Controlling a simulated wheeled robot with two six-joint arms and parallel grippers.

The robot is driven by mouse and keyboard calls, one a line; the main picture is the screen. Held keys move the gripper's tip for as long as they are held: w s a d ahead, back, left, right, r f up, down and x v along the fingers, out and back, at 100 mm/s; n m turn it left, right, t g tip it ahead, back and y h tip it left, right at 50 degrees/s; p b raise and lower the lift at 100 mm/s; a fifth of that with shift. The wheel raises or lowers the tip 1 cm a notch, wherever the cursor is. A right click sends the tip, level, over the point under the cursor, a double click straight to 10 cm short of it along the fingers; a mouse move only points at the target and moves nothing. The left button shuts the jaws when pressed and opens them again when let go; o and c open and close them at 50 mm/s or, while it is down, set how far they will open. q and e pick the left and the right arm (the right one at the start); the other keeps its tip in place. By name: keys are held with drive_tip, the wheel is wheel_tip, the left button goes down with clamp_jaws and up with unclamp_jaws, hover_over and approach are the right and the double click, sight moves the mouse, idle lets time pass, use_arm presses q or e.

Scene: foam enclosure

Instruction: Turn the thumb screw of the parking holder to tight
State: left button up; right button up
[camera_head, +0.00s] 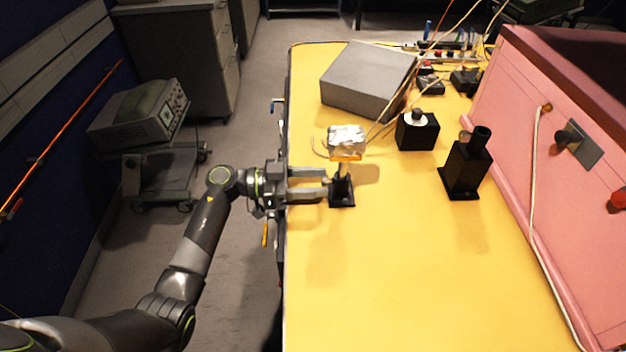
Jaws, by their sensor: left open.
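A small black holder (342,194) stands on the yellow table near its left edge, on a flat base. It carries a silver, foil-wrapped piece (346,139) with an orange band at its lower edge, on a thin stem. My left gripper (326,183) reaches in from the left, low over the table. Its two fingers are apart and point right, with their tips at the left side of the holder. I cannot tell whether they touch it. The thumb screw cannot be made out; it is too small or hidden by the fingers. My right gripper is not in view.
A grey box (367,79) lies behind the holder. Cables run at the back. A pink foam wall (545,170) bounds the right. The front table is clear.

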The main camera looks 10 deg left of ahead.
use_arm(q)
drive_tip(key=shift+c, duration=0.5)
drive_tip(key=shift+c, duration=1.1)
drive_tip(key=c, duration=0.7)
drive_tip(key=shift+o, duration=0.2)
drive_tip(key=shift+m, duration=2.1)
drive_tip(key=o, duration=1)
